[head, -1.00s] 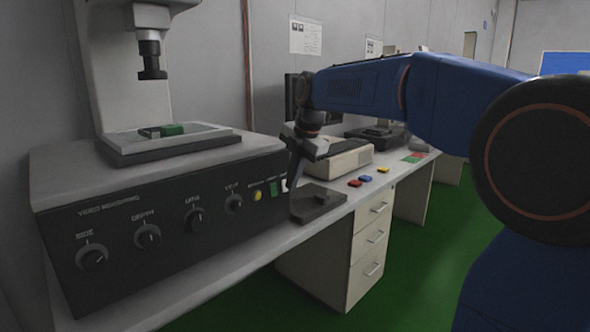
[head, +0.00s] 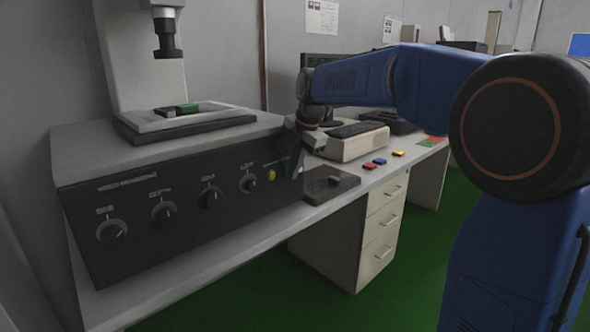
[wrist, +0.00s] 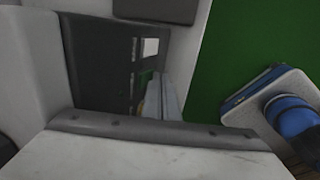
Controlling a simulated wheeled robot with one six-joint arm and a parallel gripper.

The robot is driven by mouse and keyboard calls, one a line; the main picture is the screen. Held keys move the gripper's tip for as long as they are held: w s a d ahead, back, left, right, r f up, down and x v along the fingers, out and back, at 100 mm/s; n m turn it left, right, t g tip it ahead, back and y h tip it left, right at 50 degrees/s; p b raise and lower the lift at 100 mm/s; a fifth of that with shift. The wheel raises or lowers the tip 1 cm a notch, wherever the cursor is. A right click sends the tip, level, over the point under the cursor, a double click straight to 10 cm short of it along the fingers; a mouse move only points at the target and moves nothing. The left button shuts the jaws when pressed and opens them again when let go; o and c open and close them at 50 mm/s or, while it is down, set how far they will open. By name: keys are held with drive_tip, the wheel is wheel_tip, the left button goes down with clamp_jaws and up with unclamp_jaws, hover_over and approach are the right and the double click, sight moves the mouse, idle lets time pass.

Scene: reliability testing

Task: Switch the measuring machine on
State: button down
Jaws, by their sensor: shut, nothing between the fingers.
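The measuring machine (head: 180,200) stands at the left of the head view, with a dark front panel of knobs and a yellow button (head: 271,175).
A dark block on a flat plate (head: 328,184) lies on the bench just right of the machine. Red, blue and yellow pieces (head: 379,161) lie farther along. A beige device (head: 352,143) stands behind them. Drawers (head: 382,235) are below; green floor is clear in front.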

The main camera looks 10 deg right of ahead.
drive_tip(key=shift+w+a+f, duration=0.1)
drive_tip(key=shift+w, duration=0.1)
drive_tip(key=shift+r, duration=0.9)
